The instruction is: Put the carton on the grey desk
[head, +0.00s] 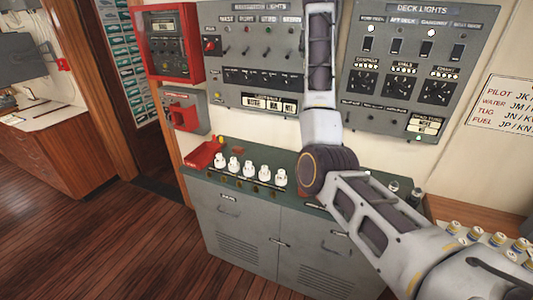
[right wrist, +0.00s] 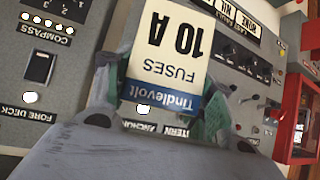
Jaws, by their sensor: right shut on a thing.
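The carton (right wrist: 168,48) shows in the right wrist view, a cream and blue box with upside-down lettering "FUSES 10 A" and "Tindlevolt". My right gripper (right wrist: 160,98) is shut on it, and the carton is up in front of the wall panels. In the head view my right arm reaches up past the top edge, so its gripper and the carton are out of that view. A grey cabinet with a dark green top (head: 298,240) stands below the panels; I cannot tell whether it is the grey desk. My left gripper is in neither view.
Several white knobbed items (head: 250,173) and a red tray (head: 204,155) are on the cabinet top. Grey switch panels (head: 262,60) and a red box (head: 168,45) are on the wall. Several small bottles (head: 498,240) stand at right. The wooden floor (head: 95,235) is clear at left.

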